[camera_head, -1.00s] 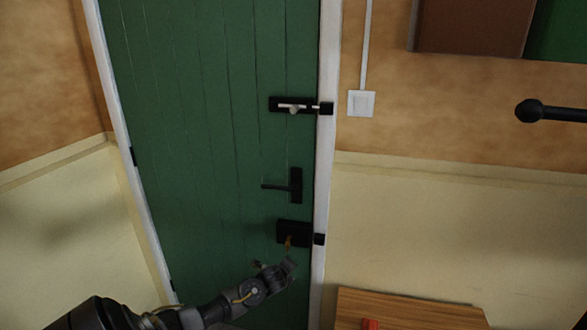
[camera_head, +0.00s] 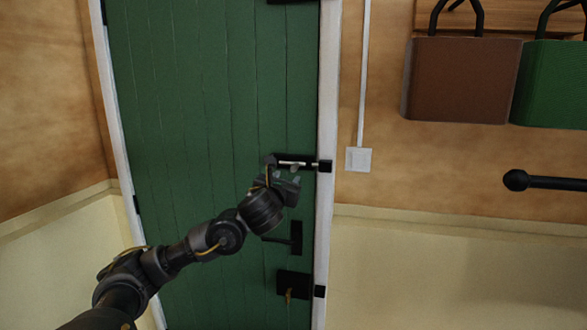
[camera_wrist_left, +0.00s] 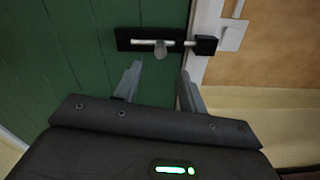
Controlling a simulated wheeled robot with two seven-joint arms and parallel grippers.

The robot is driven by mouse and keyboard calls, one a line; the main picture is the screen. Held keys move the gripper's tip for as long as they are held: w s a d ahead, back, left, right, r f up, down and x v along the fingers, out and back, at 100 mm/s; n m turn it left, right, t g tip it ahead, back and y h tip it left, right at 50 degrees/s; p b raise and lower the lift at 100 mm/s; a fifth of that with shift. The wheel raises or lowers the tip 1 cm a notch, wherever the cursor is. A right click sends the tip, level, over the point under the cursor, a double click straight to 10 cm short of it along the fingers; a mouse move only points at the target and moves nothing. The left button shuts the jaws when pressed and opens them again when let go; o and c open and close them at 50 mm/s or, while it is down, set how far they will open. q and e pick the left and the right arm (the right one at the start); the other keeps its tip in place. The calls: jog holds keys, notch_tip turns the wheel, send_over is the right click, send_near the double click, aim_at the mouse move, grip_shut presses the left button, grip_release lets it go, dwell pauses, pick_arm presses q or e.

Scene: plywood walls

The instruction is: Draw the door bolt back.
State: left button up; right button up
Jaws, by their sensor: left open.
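The door bolt (camera_head: 297,164) is a light rod on a black plate near the right edge of the green door (camera_head: 205,120). Its rod reaches right into the black keeper (camera_head: 325,166) on the white frame. In the left wrist view the bolt's knob (camera_wrist_left: 160,49) shows at the middle of the rod, pointing at the camera. My left gripper (camera_head: 283,174) is open just below the bolt. In the left wrist view its two fingers (camera_wrist_left: 158,82) stand apart below the knob, one to each side, with nothing between them. My right gripper is not in view.
Below the bolt are a black door handle (camera_head: 296,238) and a black lock box with a brass key (camera_head: 294,285). A light switch (camera_head: 358,159) is right of the frame. A dark round-ended bar (camera_head: 545,181) and brown bag (camera_head: 462,80) are at right.

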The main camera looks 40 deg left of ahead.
aim_at(293, 171)
pick_arm(q)
jog(key=p+x, duration=0.3)
jog(key=x, duration=0.5)
jog(key=shift+w+a, duration=0.15)
jog(key=shift+w, duration=0.2)
jog(key=shift+w+a+f, duration=0.1)
jog(key=shift+w+a, duration=0.15)
jog(key=shift+w, duration=0.2)
grip_shut()
